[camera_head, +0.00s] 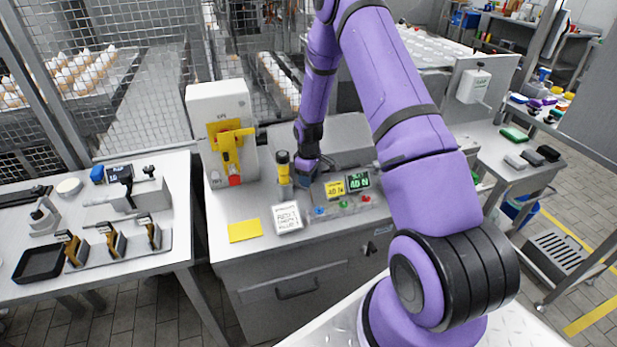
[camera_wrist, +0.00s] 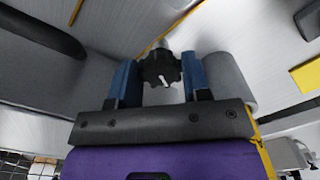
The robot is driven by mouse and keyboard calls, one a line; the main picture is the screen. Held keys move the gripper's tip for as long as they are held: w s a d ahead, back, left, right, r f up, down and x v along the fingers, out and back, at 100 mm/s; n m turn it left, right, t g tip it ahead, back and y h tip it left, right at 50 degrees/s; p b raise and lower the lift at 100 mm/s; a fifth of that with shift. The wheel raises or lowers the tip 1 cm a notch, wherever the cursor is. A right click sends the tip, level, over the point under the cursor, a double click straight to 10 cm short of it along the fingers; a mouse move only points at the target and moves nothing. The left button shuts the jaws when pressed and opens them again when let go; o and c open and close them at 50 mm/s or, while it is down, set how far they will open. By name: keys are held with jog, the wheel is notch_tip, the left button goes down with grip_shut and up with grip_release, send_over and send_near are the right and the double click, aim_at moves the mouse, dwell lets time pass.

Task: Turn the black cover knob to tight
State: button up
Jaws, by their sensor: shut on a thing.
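The black cover knob (camera_wrist: 160,69) shows in the middle of the wrist view, lobed, with a small white mark on its face. My gripper (camera_wrist: 160,80) has its two blue fingers on either side of the knob and is shut on it. In the head view my gripper (camera_head: 308,178) is at the bench's back middle, and the knob is hidden there behind it. I cannot read any tight marking around the knob.
A yellow display (camera_head: 335,188) and a green display (camera_head: 358,183) stand to the right. A white sign block (camera_head: 287,218) and a yellow sheet (camera_head: 244,231) lie in front. A white machine with a yellow handle (camera_head: 226,146) stands at left.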

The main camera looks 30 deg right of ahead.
jog(key=m, duration=0.5)
jog(key=shift+a+m, duration=0.1)
jog(key=shift+m, duration=0.2)
jog(key=m, duration=0.5)
jog(key=shift+m, duration=0.3)
jog(key=o, duration=0.9)
notch_tip(320, 180, up, 11)
jog(key=shift+f, duration=0.1)
dwell(0.7)
